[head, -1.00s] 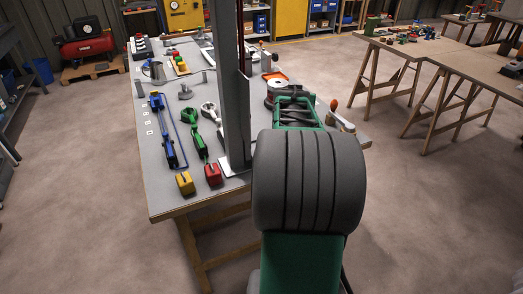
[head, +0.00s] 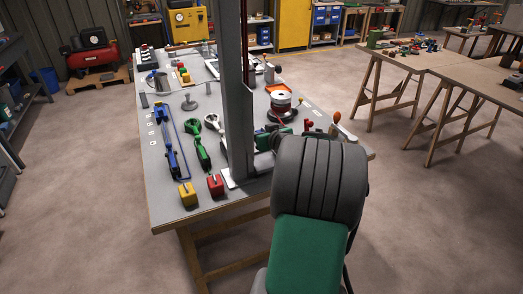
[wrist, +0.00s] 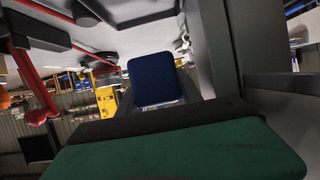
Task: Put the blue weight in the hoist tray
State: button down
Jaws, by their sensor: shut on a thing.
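The blue weight (wrist: 153,80) shows in the wrist view, between the dark fingers of my gripper (wrist: 155,98), which is shut on it. In the head view my arm and the grey post hide the weight and the fingers. The tall grey hoist post (head: 238,110) stands on the bench on a white base plate (head: 232,180). A small orange-rimmed tray (head: 278,88) shows right of the post, over a white reel-like part; I cannot tell whether it is the hoist tray.
A yellow weight (head: 187,194) and a red weight (head: 215,185) sit near the front edge of the bench (head: 160,205). Blue and green clamp-like tools (head: 167,145) lie behind them. The grey post also rises close on the right in the wrist view (wrist: 225,50).

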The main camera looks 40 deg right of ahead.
aim_at(262, 157)
jog(key=shift+f, duration=3.35)
jog(key=c, duration=1.1)
grip_release()
jog(key=shift+s+r, duration=0.15)
jog(key=shift+s, duration=0.05)
jog(key=v, duration=1.1)
jog(key=w+a+f+g+y, duration=0.1)
jog(key=a, duration=0.3)
jog(key=w+a+n+y, duration=0.1)
jog(key=a, duration=0.4)
jog(key=a+f+n+g+y, duration=0.1)
jog(key=a, duration=0.3)
jog(key=shift+w+a+f+g, duration=0.3)
jog(key=shift+w+a+f, duration=0.05)
jog(key=shift+w, duration=0.05)
jog(key=s+a+g, duration=0.2)
jog(key=s+a, duration=0.3)
jog(key=a, duration=0.1)
jog(key=s+a+f+n+g, duration=0.1)
jog(key=s+a+g, duration=0.2)
jog(key=s+a, duration=0.2)
jog(key=s+a+f+g, duration=0.1)
jog(key=s+a+g, duration=0.2)
jog(key=a, duration=0.6)
jog(key=shift+s+a+f+y, duration=0.1)
jog(key=shift+s+y, duration=0.05)
jog(key=shift+s, duration=0.3)
jog(key=shift+s+a+f+y, duration=0.1)
jog(key=shift+s+a+y, duration=0.05)
jog(key=shift+s, duration=0.35)
